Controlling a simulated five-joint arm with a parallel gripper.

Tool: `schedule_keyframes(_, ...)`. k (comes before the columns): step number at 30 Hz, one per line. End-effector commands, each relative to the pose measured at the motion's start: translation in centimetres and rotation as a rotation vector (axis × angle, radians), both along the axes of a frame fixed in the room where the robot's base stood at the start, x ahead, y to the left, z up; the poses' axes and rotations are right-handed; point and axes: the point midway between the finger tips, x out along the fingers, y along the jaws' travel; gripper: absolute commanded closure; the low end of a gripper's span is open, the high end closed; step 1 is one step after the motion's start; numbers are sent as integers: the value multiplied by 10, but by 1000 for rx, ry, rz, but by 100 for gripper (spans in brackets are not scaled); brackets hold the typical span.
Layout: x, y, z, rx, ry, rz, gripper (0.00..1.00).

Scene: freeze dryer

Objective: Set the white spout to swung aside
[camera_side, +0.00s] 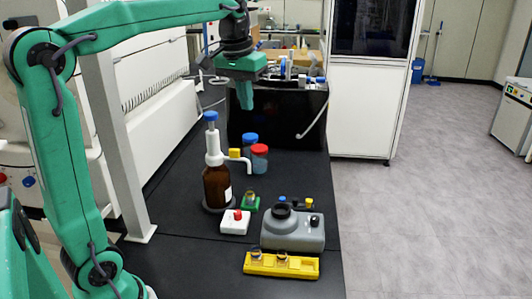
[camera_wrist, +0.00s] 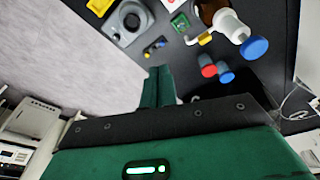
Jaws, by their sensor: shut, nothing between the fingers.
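The white spout (camera_side: 240,160) juts to the right from the white dispenser head (camera_side: 213,148) on a brown bottle, and its tip bends down. A yellow piece (camera_side: 234,153) sits by the spout, and the head has a blue top. In the wrist view the spout (camera_wrist: 192,41) shows at the upper right, beside the yellow piece and the white head (camera_wrist: 229,26). My gripper (camera_side: 246,105) is shut and empty, pointing down, above and behind the bottle and apart from the spout. Its green fingers (camera_wrist: 160,82) are together in the wrist view.
A red-capped jar (camera_side: 260,158) and a blue-capped jar (camera_side: 250,140) stand close behind the spout's tip. In front are a white box with a red knob (camera_side: 235,222), a small green holder (camera_side: 250,202), a grey container (camera_side: 293,232) and a yellow rack (camera_side: 281,265).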

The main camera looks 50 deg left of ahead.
Motion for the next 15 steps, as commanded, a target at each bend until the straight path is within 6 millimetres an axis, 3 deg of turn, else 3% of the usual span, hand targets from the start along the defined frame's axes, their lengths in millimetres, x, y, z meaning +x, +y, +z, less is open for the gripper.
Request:
schedule_keyframes(6, 35, 29, 4, -19, 64, 72, 100)
schedule_keyframes(15, 73, 70, -1, -47, 151, 169, 100)
